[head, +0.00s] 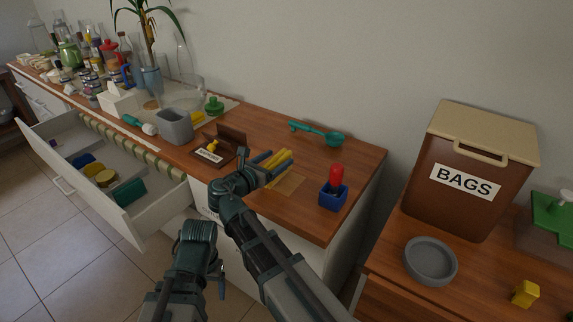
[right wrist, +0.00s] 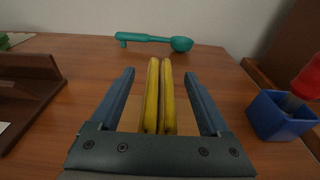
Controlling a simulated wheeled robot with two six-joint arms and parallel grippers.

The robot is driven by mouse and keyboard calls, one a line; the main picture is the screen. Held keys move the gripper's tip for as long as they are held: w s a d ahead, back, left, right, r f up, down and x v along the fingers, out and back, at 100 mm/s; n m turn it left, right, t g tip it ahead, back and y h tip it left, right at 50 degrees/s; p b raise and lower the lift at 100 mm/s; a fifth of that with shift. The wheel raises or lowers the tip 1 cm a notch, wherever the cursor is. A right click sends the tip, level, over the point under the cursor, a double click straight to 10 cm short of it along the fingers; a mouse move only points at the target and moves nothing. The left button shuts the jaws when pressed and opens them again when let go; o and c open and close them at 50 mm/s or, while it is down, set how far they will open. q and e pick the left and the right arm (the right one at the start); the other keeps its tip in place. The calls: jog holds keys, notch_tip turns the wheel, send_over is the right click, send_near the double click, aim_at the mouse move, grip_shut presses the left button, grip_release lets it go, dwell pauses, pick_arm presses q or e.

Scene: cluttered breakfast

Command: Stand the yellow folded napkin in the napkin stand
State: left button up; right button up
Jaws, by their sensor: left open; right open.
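The yellow folded napkin (head: 281,160) shows as two yellow strips side by side on the wooden counter. In the right wrist view the napkin (right wrist: 158,95) lies between the fingers of my open right gripper (right wrist: 160,100), with a gap on each side. In the head view my right gripper (head: 264,164) reaches over the counter. The brown napkin stand (head: 230,139) is left of it, a labelled wooden piece; its edge shows at the left in the right wrist view (right wrist: 28,80). My left gripper (head: 217,284) is low, in front of the counter, and open.
A tan square mat (head: 291,184) lies by the napkin. A blue holder (head: 333,198) with a red-handled item stands right. A teal ladle (head: 318,133) lies behind. A grey bin (head: 175,126) stands left. An open drawer (head: 135,226) juts out at the front left.

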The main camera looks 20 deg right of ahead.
jog(key=shift+w+d+f, duration=0.1)
jog(key=shift+w+d, duration=0.15)
jog(key=shift+d, duration=0.05)
jog(key=shift+a, duration=0.15)
grip_shut()
pick_arm(q)
jog(key=shift+w+d, duration=0.1)
jog(key=shift+d, duration=0.15)
